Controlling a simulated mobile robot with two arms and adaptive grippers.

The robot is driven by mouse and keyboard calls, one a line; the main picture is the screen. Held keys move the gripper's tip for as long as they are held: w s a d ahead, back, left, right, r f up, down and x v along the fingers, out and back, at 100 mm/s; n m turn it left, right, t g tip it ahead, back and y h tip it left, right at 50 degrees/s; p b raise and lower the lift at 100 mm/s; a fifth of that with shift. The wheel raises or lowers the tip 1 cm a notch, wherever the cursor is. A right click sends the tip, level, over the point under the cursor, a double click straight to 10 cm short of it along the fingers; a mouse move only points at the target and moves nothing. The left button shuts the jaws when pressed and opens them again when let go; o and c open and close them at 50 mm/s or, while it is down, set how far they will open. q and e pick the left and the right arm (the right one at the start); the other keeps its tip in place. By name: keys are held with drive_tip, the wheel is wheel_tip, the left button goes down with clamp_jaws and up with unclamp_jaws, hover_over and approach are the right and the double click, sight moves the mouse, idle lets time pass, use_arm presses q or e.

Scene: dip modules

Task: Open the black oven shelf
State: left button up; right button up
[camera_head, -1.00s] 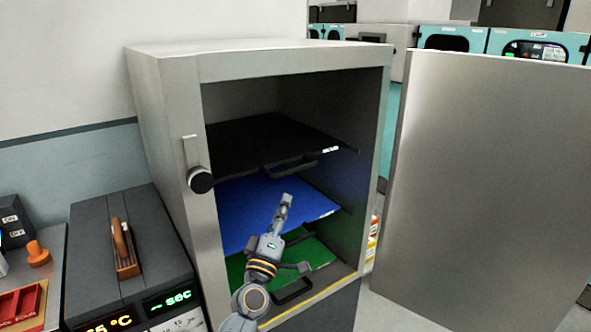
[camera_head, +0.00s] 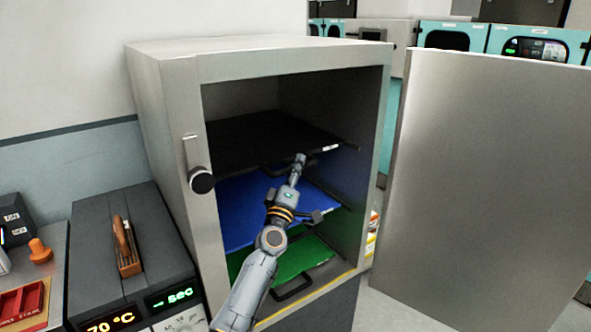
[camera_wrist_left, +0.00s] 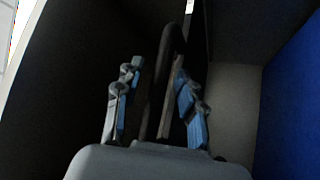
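The black oven shelf (camera_head: 262,140) is the top one in the open oven and lies inside it. Its dark handle at the front edge is partly hidden by my left gripper (camera_head: 300,159) in the head view. In the left wrist view, the curved black handle (camera_wrist_left: 170,60) runs between the two blue-grey fingers of the left gripper (camera_wrist_left: 160,98). My right gripper is not in view.
A blue shelf (camera_head: 240,210) and a green shelf (camera_head: 300,258) lie below the black one. The oven door (camera_head: 490,190) stands wide open on the right. A dark grey device (camera_head: 95,250) stands left of the oven.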

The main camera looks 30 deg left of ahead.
use_arm(q)
clamp_jaws()
drive_tip(key=shift+d, duration=0.1)
